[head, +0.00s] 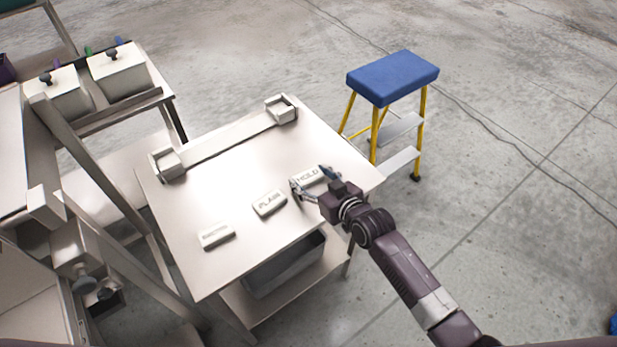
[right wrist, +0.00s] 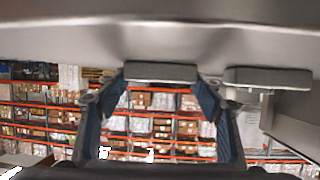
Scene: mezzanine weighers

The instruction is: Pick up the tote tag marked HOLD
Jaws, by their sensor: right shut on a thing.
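The tote tag marked HOLD (head: 307,175) is a pale block with dark lettering near the right edge of the light table. My right gripper (head: 311,181) is shut on it, one finger at each end. In the right wrist view the HOLD tag (right wrist: 160,72) sits between the two dark fingers (right wrist: 162,88), at the table surface; I cannot tell whether it is lifted at all. A second tag (head: 269,202), with lettering too blurred to read surely, lies to its left. A third tag (head: 217,236) with small unreadable lettering lies further left. My left gripper is not in view.
The table (head: 230,270) has a raised bar with end blocks (head: 225,140) along its back. A grey bin (head: 285,268) sits on the shelf below. A blue-topped yellow step stool (head: 392,78) stands behind right. Lidded boxes (head: 120,72) and a frame stand left.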

